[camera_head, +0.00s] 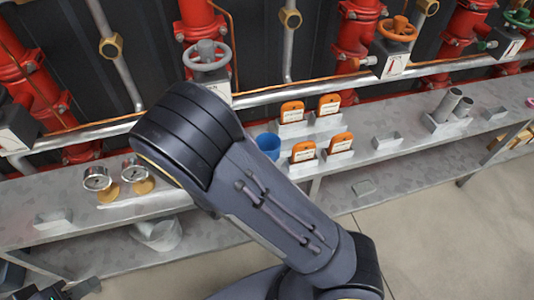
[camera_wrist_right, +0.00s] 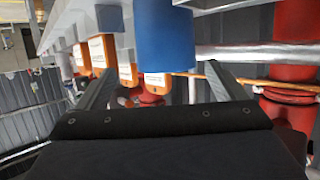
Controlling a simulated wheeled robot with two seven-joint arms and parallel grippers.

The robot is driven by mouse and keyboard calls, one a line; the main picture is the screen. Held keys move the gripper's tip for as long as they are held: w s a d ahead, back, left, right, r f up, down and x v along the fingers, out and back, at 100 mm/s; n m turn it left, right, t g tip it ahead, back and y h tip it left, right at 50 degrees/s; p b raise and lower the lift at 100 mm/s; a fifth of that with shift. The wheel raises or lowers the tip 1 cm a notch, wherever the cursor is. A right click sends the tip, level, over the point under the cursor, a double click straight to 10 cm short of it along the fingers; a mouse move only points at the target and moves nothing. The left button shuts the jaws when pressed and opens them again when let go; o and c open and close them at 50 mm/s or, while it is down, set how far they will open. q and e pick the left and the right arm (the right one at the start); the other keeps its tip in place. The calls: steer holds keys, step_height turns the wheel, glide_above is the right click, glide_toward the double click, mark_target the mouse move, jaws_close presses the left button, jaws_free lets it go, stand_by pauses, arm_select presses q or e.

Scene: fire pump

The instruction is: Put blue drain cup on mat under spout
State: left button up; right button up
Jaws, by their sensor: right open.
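The blue drain cup (camera_head: 268,146) stands on the grey shelf, partly hidden behind my right arm in the head view. In the right wrist view the cup (camera_wrist_right: 164,36) shows large and upside down, beyond and between the two fingers. My right gripper (camera_wrist_right: 157,84) is open, with no visible contact with the cup. In the head view my right arm hides that gripper. My left gripper (camera_head: 70,291) is at the bottom left edge, partly cut off, away from the cup. I cannot make out a mat or a spout; the arm covers part of the shelf.
Orange-and-white tags (camera_head: 303,151) in holders stand just right of the cup. Two gauges (camera_head: 97,178) stand on the shelf at left. Grey tubes (camera_head: 448,105) stand at right. Red pipes (camera_head: 353,40) and a grey valve wheel (camera_head: 206,55) line the back.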

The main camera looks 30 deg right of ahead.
mark_target(273, 142)
steer(key=x, duration=0.2)
steer(key=b+x, duration=0.1)
steer(key=x, duration=0.2)
steer(key=shift+w+f+b, duration=0.3)
steer(key=shift+w+f, duration=0.15)
steer(key=shift+f, duration=0.05)
steer(key=shift+w+d+f, duration=0.1)
steer(key=shift+w+d, duration=0.15)
steer(key=shift+d, duration=0.1)
steer(key=c, duration=1.2)
steer(key=shift+o, duration=0.2)
